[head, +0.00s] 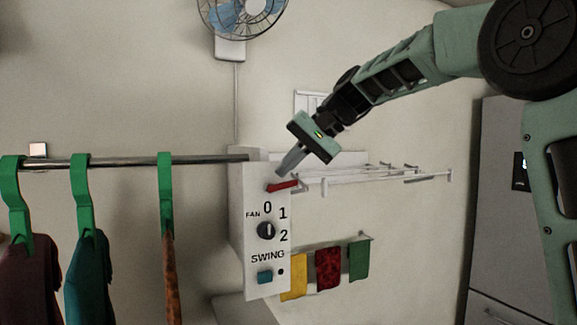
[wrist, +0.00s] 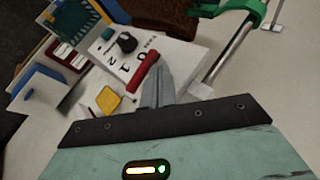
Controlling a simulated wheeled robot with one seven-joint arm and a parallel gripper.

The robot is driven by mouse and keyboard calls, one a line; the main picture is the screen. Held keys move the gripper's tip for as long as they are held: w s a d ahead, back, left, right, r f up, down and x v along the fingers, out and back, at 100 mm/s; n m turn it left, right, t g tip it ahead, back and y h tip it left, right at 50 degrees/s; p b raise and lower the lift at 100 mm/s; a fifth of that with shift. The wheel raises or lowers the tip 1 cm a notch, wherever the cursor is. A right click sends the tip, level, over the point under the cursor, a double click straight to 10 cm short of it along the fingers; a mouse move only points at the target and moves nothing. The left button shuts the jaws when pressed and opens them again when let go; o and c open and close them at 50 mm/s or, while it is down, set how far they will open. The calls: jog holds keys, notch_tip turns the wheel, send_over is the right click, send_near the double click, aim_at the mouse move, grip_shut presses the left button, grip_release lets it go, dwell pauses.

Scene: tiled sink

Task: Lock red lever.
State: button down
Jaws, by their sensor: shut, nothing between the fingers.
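The red lever (head: 283,186) sticks out near the top of a white control panel (head: 256,214), above the fan dial. In the head view it lies nearly level, with its right end slightly higher. It also shows in the wrist view (wrist: 146,70), just left of the fingertips. My gripper (head: 282,172) is shut and empty, its fingers pointing down and left, with the tips just above the lever. In the wrist view the shut fingers (wrist: 156,76) are beside the lever; I cannot tell whether they touch it.
A metal rail (head: 120,161) with clothes on green hangers runs left of the panel. A white rack (head: 380,173) is on the wall to the right, above hanging coloured cloths (head: 328,268). The panel also carries a dark dial (head: 265,230) and a teal button (head: 265,277).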

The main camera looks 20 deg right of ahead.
jog(key=v, duration=1.2)
jog(key=shift+w+a+r, duration=0.25)
jog(key=shift+w+r, duration=0.05)
jog(key=shift+r, duration=0.1)
